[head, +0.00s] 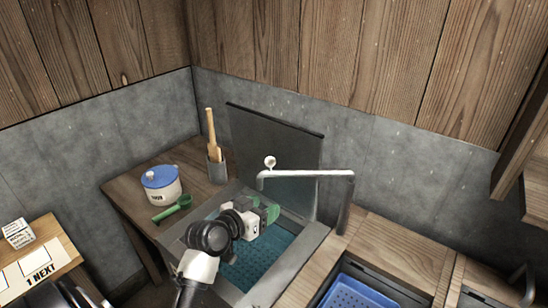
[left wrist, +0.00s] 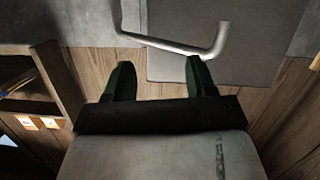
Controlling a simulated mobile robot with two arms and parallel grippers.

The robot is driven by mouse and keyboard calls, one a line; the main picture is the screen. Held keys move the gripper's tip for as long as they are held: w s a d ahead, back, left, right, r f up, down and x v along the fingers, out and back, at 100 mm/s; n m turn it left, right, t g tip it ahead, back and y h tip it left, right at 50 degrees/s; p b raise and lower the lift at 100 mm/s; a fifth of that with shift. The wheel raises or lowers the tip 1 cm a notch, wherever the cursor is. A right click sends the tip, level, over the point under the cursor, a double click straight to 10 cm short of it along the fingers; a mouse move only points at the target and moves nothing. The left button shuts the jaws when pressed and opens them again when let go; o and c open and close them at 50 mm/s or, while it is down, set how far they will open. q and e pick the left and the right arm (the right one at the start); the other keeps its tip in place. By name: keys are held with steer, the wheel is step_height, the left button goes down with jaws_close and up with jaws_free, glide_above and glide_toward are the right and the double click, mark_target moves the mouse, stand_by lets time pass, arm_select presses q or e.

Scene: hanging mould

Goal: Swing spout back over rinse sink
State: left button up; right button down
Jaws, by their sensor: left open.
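The spout (head: 305,173) is a thin grey metal pipe. It rises from the counter at the right of the sink and bends left, its arm crossing in front of the upright dark panel. The sink (head: 312,241) has a grey rim and a teal perforated bottom. My left gripper (head: 263,207) is open and empty over the sink, below the spout's free end in the picture. In the left wrist view, the spout (left wrist: 180,46) passes just beyond the tips of my green fingers (left wrist: 160,68), with no clear contact. My right gripper is not in view.
A dark upright panel (head: 262,135) stands behind the sink. A blue-lidded pot (head: 162,187), a green scoop (head: 175,210) and a holder with wooden tools (head: 216,168) are on the left wooden table. A blue basket (head: 355,295) sits in the right counter.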

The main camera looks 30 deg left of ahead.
arm_select(q)
steer(key=w+a+r+n+t+y, duration=0.2)
steer(key=w+a+r+t, duration=0.1)
steer(key=a+r, duration=0.25)
steer(key=w+p, duration=0.3)
steer(key=w, duration=0.7)
steer(key=shift+w+f, duration=0.2)
steer(key=shift+f, duration=0.2)
steer(key=shift+d, duration=0.1)
jaws_close()
